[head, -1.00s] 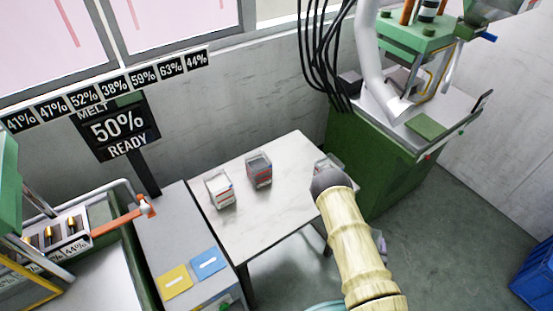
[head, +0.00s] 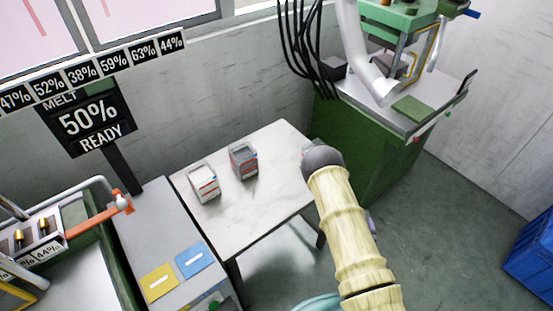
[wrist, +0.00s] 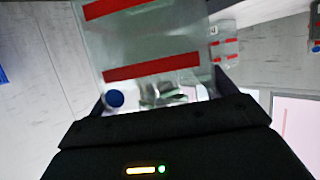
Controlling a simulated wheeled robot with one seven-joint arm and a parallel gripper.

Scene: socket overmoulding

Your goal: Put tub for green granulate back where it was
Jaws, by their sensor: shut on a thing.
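In the wrist view my gripper (wrist: 160,96) is shut on a clear tub (wrist: 150,45) with red stripes and a blue dot. Some green-looking bits show near its lower end, blurred. The tub is held off any surface that I can see. In the head view my arm's dark rounded end covers the gripper and nearly all of the held tub, beside the right edge of the white table (head: 258,205).
On the table stand a tub with pale content (head: 204,183) and a grey tub (head: 243,160). The table's right half looks clear. A green machine (head: 355,150) stands behind it. A blue crate (head: 530,255) is at right. Yellow (head: 159,283) and blue (head: 196,259) cards lie on the left counter.

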